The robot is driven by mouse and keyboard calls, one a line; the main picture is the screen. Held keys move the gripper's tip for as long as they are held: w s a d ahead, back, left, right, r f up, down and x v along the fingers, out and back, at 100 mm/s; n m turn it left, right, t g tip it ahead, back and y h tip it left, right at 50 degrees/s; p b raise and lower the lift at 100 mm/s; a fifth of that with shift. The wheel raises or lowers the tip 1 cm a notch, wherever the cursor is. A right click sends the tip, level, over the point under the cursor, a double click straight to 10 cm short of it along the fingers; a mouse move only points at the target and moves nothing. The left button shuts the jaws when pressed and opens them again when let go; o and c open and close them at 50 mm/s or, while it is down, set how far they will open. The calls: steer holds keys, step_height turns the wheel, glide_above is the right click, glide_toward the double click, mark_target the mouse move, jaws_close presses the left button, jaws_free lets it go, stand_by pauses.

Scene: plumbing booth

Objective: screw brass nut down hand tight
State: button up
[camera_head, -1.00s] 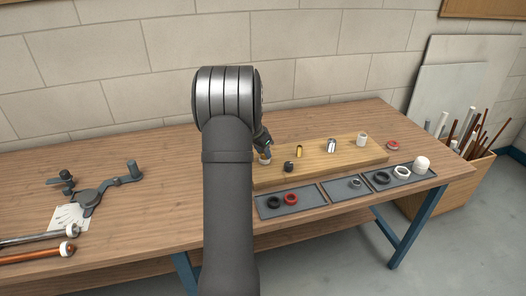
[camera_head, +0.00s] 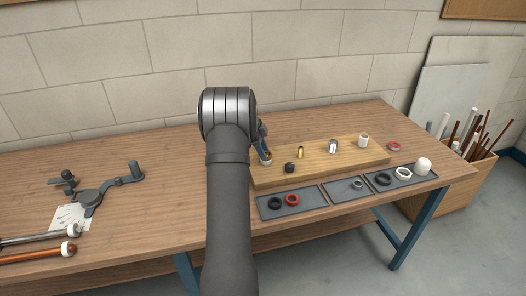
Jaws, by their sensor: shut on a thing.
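My gripper (camera_head: 264,152) is at the left end of the wooden board, mostly hidden behind my arm. Its fingers are shut on a small brass-coloured piece (camera_head: 267,157), which looks like the brass nut, low at the board. The fingers hide most of it, and I cannot tell how it sits on what is under it. An upright brass fitting (camera_head: 300,152) stands apart on the board to the right.
The wooden board (camera_head: 350,166) also bears a black fitting (camera_head: 289,167), a chrome fitting (camera_head: 333,147) and a white fitting (camera_head: 363,141). Grey trays (camera_head: 309,199) with rings lie in front. A grey bending tool (camera_head: 95,190) and pipes lie at left. The table between is clear.

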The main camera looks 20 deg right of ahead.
steer(key=shift+m, duration=0.4)
steer(key=o, duration=1.9)
steer(key=shift+c, duration=0.2)
steer(key=shift+r, duration=2.5)
